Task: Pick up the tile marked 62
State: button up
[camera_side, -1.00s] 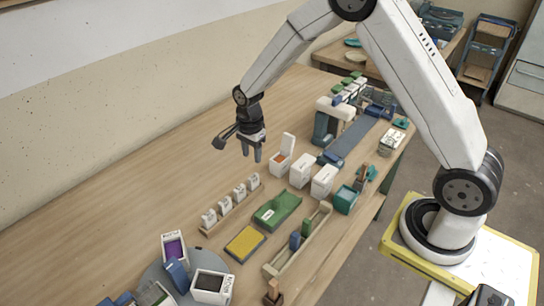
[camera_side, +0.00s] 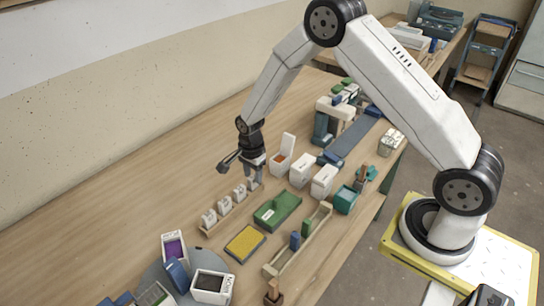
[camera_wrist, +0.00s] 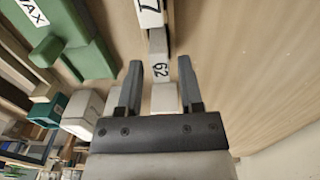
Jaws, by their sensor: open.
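The white tile marked 62 (camera_wrist: 160,69) shows in the wrist view, just ahead of the space between my fingers. A pale block (camera_wrist: 165,98) lies between the fingers; I cannot tell whether it is part of the same tile. In the side view, my gripper (camera_side: 254,179) points down at the far end of a row of white tiles (camera_side: 224,209) in a narrow wooden rack. In the wrist view, my gripper (camera_wrist: 157,80) is open, with a finger on each side of the pale block. The fingers partly hide the end tile in the side view.
Another white tile (camera_wrist: 150,10) stands beyond 62. White buckets (camera_side: 302,170) stand behind. Bare table lies to the left.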

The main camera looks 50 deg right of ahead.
aim_at(253, 176)
grip_shut()
jog(key=shift+r, duration=0.1)
jog(key=shift+r, duration=3.65)
